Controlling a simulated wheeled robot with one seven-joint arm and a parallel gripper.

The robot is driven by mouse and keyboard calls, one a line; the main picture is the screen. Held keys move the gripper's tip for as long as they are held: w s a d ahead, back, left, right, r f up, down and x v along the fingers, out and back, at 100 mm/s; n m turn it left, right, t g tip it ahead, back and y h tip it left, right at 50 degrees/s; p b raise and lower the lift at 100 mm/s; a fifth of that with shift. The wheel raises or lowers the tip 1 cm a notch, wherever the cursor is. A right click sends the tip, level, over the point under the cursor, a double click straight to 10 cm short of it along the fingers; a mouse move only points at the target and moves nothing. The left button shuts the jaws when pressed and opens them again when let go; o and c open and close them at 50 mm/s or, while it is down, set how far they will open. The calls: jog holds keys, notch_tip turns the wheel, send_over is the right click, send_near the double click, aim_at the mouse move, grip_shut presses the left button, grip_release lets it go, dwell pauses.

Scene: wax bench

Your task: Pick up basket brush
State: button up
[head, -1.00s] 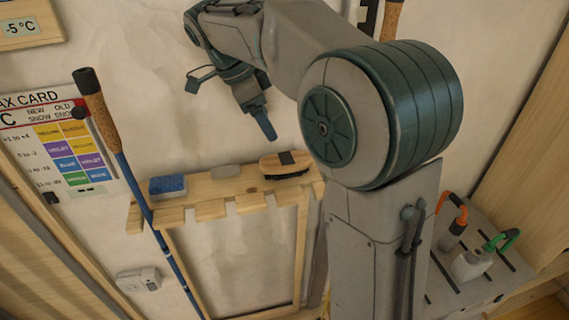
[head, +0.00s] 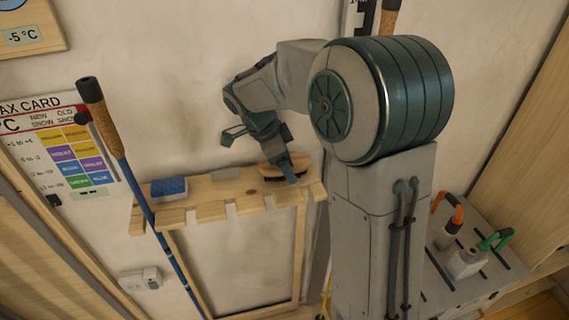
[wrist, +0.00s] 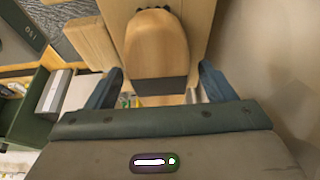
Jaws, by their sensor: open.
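The brush (head: 272,170), with a pale wooden back and dark bristles, lies on the wooden shelf at the right end in the head view. My gripper (head: 290,173) is down at the brush and covers part of its right side. In the wrist view the brush (wrist: 156,45) shows its rounded wooden back with a dark band across its near end. My gripper's fingers (wrist: 158,86) are apart, one on each side near that end, with visible gaps to the brush. I cannot tell the exact fingertip height.
On the shelf (head: 235,190) lie a blue sponge (head: 168,188) and a grey block (head: 226,173) left of the brush. A blue pole (head: 150,215) with a cork grip leans in front.

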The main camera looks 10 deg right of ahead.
aim_at(290, 159)
jog(key=shift+f, duration=0.1)
jog(key=shift+c, duration=0.3)
jog(key=c, duration=1.2)
jog(key=shift+o, duration=0.2)
jog(key=shift+r, duration=0.6)
notch_tip(290, 159, up, 3)
jog(key=shift+b, duration=0.7)
jog(key=s+d+r+b, duration=0.2)
jog(key=s+d+r, duration=0.5)
jog(key=s, duration=0.2)
jog(key=shift+d+b, duration=0.3)
jog(key=shift+d, duration=0.05)
jog(key=shift+w, duration=0.1)
